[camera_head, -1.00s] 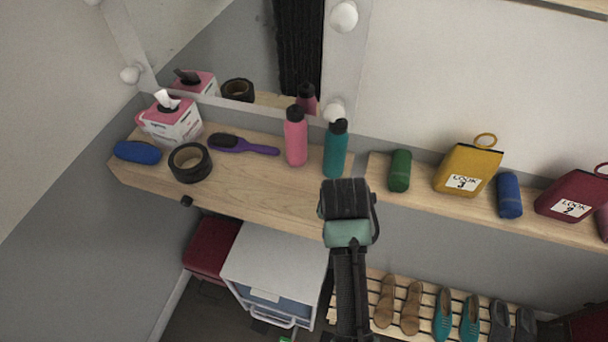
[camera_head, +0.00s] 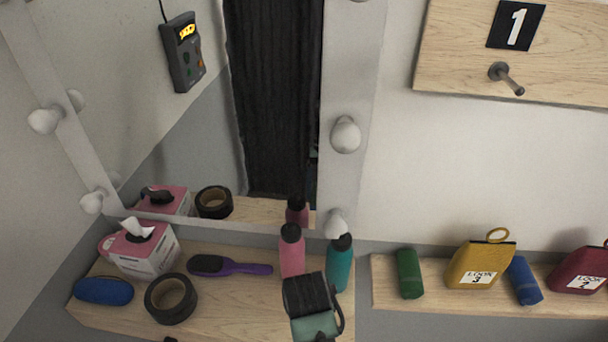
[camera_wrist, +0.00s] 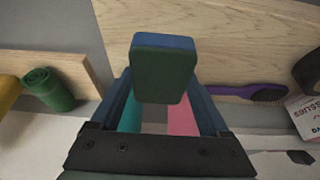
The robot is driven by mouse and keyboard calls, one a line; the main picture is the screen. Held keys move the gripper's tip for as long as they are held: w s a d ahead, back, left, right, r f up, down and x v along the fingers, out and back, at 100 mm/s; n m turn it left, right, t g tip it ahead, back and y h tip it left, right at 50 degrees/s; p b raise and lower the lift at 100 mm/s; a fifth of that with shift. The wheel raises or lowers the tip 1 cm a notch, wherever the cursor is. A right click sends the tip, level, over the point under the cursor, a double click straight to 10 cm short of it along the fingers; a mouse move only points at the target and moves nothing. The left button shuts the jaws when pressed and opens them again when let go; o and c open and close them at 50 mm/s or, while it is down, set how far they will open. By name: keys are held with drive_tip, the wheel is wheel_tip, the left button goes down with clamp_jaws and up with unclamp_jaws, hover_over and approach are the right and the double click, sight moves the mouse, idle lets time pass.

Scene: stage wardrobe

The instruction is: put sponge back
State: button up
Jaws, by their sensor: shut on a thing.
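The sponge (camera_wrist: 163,72), a block with a dark green face and a blue edge, is between the fingers of my gripper (camera_wrist: 163,98) in the wrist view. My gripper is shut on it. In the head view my gripper (camera_head: 312,296) shows from behind at the bottom, in front of the pink bottle (camera_head: 291,254) and the teal bottle (camera_head: 340,266). The sponge is hidden there. Parts of both bottles show between the fingers in the wrist view.
The left wooden shelf (camera_head: 228,312) holds a blue oval thing (camera_head: 104,291), tissue box (camera_head: 150,252), black tape roll (camera_head: 170,298) and purple hairbrush (camera_head: 232,266). The right shelf (camera_head: 440,297) holds a green roll (camera_head: 409,274), yellow pouch (camera_head: 480,262), blue roll (camera_head: 524,281) and maroon pouch (camera_head: 578,270).

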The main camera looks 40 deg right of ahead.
drive_tip(key=shift+s+f, duration=0.25)
drive_tip(key=shift+f, duration=0.25)
drive_tip(key=shift+s+f, duration=0.25)
drive_tip(key=shift+f, duration=0.25)
drive_tip(key=f, duration=0.3)
drive_tip(key=f+p, duration=0.1)
drive_tip(key=shift+w+f, duration=0.2)
drive_tip(key=shift+w, duration=0.1)
drive_tip(key=shift+s+f, duration=0.15)
drive_tip(key=shift+f, duration=0.05)
drive_tip(key=shift+f, duration=0.15)
drive_tip(key=o, duration=1)
drive_tip(key=shift+o, duration=0.2)
drive_tip(key=v, duration=1.2)
drive_tip(key=shift+b, duration=0.45)
